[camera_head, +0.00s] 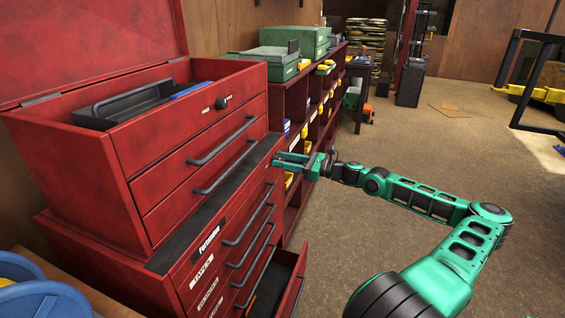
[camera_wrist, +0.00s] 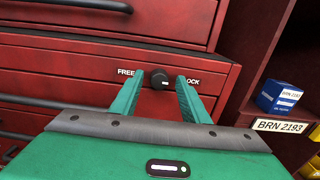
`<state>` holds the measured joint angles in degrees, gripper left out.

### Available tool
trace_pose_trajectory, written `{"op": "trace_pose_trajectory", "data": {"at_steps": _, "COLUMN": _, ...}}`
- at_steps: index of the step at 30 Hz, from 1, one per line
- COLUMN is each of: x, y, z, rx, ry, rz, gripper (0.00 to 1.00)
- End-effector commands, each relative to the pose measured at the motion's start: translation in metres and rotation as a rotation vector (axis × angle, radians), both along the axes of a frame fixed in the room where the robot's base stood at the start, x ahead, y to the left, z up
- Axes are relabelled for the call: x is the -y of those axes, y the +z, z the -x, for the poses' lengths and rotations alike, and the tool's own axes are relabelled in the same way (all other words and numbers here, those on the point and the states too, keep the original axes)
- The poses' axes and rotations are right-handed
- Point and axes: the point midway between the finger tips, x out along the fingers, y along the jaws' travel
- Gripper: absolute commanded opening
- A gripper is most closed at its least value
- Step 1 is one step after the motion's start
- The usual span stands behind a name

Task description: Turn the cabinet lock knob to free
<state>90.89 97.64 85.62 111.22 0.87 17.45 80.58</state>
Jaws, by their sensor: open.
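The lock knob (camera_wrist: 157,80) is black and round with a small pale mark on its right part. It sits on a red cabinet front (camera_wrist: 60,68) between the white words FREE on the left and LOCK on the right. My green gripper (camera_wrist: 160,86) is open, with one finger left and one right of the knob in the picture; I cannot tell whether they touch it. In the head view my gripper (camera_head: 283,161) is at the upper right of the lower red cabinet (camera_head: 160,290), and this knob is not visible there.
A red top chest (camera_head: 75,170) with its lid up has another black knob (camera_head: 221,103). A bottom drawer (camera_head: 285,268) stands open below my gripper. Red shelves (camera_head: 297,108) with bins stand beyond the cabinet.

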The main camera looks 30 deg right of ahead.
Motion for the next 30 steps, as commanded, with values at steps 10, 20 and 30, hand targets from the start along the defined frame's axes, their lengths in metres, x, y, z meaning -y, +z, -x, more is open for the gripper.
{"op": "trace_pose_trajectory", "data": {"at_steps": 10, "x": -0.0011, "y": 0.0001, "z": -0.0018, "rx": 0.0, "ry": 0.0, "rz": 0.0, "gripper": 0.34}}
{"op": "trace_pose_trajectory", "data": {"at_steps": 20, "x": -0.0005, "y": 0.0, "z": -0.0019, "rx": 0.002, "ry": -0.002, "rz": 0.002, "gripper": 0.01}}
{"op": "trace_pose_trajectory", "data": {"at_steps": 30, "x": 0.0001, "y": -0.0001, "z": -0.0018, "rx": 0.072, "ry": -0.003, "rz": 0.096, "gripper": 0.01}}
